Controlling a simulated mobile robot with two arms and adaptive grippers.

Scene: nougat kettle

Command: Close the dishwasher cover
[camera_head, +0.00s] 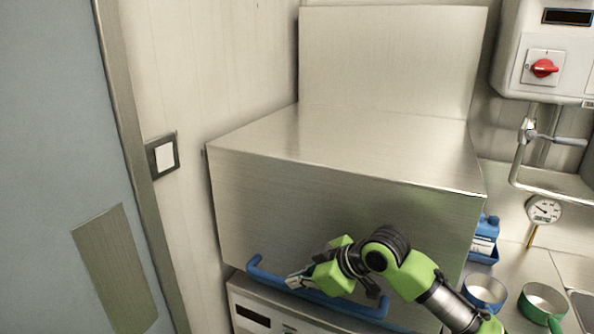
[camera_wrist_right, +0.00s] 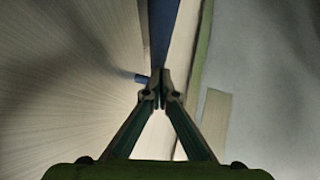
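The dishwasher cover (camera_head: 340,200) is a large brushed-steel box hood in the middle of the head view. It is down, with its lower edge close above the white front panel (camera_head: 262,312). A blue bar handle (camera_head: 262,278) runs along its lower front. My right gripper (camera_head: 293,281) is in front of the cover at the handle, fingers pointing left. In the right wrist view, its fingertips (camera_wrist_right: 162,76) meet with nothing visible between them. The blue handle (camera_wrist_right: 163,30) shows just beyond the tips; I cannot tell whether they touch it. My left gripper is out of view.
A counter at the right holds a blue pot (camera_head: 485,290), a green pot (camera_head: 543,302), a blue container (camera_head: 485,240) and a dial thermometer (camera_head: 543,210). A control box with a red switch (camera_head: 543,68) hangs above. A grey-blue door (camera_head: 60,150) stands at the left.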

